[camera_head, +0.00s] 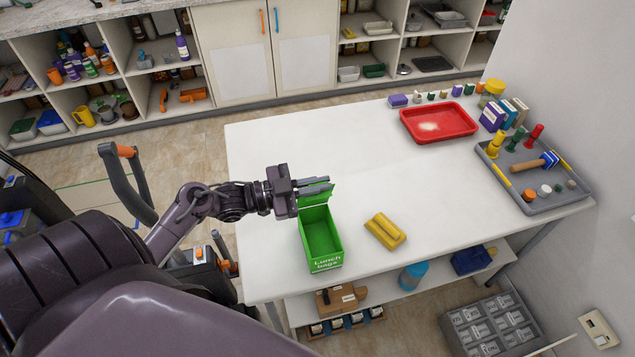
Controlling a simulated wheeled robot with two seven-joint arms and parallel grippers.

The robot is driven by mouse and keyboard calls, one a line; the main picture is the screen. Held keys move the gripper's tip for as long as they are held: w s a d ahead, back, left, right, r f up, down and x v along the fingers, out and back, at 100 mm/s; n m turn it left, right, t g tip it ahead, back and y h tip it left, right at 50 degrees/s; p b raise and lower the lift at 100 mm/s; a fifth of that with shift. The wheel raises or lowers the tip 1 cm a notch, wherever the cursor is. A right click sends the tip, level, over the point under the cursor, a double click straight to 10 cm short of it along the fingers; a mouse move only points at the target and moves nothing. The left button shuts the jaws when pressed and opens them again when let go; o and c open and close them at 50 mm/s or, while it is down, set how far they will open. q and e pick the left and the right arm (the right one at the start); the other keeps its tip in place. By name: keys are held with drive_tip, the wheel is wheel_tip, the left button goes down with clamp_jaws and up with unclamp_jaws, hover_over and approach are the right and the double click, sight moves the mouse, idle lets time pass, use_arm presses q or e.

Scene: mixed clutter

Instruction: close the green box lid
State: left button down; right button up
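The green box (321,240) stands on the white table near its left front part. Its lid (316,198) is raised at the far side and the box interior shows, apparently empty. White lettering is on its near face. My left gripper (318,185) reaches in from the left at the raised lid, its fingers pointing right across the lid's upper part. The two fingers show close together, and I cannot tell whether they are open, shut or touching the lid. The fingers hide part of the lid. My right gripper is not in view.
Yellow blocks (385,231) lie right of the box. A red tray (439,123) sits farther back. A grey tray (532,172) with tools and bottles is at the right end. The white table (270,150) is clear behind my gripper and in its middle.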

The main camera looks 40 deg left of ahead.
use_arm(q)
drive_tip(key=shift+s+d+f+m+b, duration=1.3)
drive_tip(key=shift+f+m+b, duration=0.8)
drive_tip(key=shift+f, duration=0.5)
drive_tip(key=shift+s+d+f+m+b, duration=1.1)
drive_tip(key=shift+d+f+m+b, duration=0.4)
drive_tip(key=shift+f+m+b, duration=0.85)
drive_tip(key=shift+s+d+f+m+b, duration=1.3)
drive_tip(key=shift+f+m+b, duration=0.55)
drive_tip(key=shift+f, duration=0.95)
drive_tip(key=c, duration=1.6)
unclamp_jaws()
drive_tip(key=shift+w+d+r, duration=0.1)
drive_tip(key=shift+w, duration=0.05)
drive_tip(key=shift+v, duration=3.95)
